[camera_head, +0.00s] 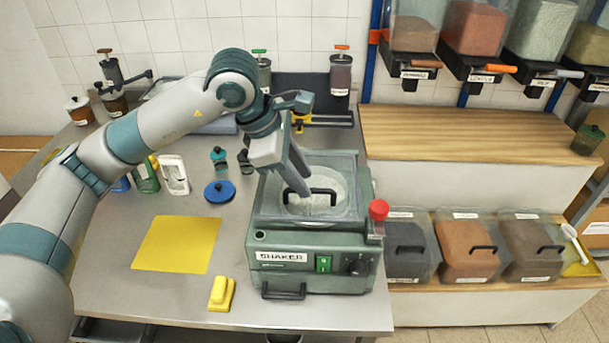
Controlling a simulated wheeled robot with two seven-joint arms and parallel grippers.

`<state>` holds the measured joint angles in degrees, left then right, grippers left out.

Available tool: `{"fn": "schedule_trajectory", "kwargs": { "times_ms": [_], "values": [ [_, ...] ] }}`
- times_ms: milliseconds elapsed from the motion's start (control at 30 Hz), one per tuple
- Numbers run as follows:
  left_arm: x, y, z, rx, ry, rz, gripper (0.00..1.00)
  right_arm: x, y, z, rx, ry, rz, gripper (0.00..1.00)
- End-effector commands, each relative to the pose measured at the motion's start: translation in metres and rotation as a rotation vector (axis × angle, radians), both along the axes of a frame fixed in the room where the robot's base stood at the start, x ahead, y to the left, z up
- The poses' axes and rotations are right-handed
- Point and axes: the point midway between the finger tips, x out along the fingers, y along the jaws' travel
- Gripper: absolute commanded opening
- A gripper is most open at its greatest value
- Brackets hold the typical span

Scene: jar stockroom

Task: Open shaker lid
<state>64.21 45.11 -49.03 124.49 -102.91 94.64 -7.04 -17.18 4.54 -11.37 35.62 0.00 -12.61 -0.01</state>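The shaker (345,277) is a green-grey machine at the right front of the steel table, labelled SHAKER. Its clear lid (345,165) lies closed over the top, with a dark handle (322,192) across it. A round pale shape shows beneath the lid. My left gripper (300,188) reaches down from above to the left end of the handle. Its fingers point at the lid, and I cannot tell whether they touch the handle or are closed on it. My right gripper is out of view.
A red knob (378,210) stands at the shaker's right edge. A yellow mat (176,244), a yellow block (221,294) and a blue round lid (219,191) lie to the left. Bins (467,247) stand on the shelf at right. The wooden counter (460,135) is largely bare.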

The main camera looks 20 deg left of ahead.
Motion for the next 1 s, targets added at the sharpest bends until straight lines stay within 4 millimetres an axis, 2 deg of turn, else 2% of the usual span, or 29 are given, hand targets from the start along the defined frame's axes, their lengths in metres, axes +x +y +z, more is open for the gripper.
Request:
{"fn": "schedule_trajectory", "kwargs": {
  "times_ms": [200,567,667,700,1000],
  "values": [
    [0.004,-0.006,-0.016,0.000,0.001,-0.002,0.29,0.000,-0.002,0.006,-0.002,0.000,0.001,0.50],
    [0.006,-0.007,-0.018,0.000,0.000,-0.001,0.29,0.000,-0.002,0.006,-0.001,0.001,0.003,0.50],
    [0.005,-0.007,-0.018,0.000,0.000,-0.001,0.05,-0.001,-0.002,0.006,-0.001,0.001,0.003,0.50],
    [0.005,-0.007,-0.018,0.000,0.000,-0.001,0.00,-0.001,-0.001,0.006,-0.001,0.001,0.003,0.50],
    [0.006,-0.008,-0.016,-0.002,0.007,-0.001,0.00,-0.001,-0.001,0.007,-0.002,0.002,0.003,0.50]
  ]
}}
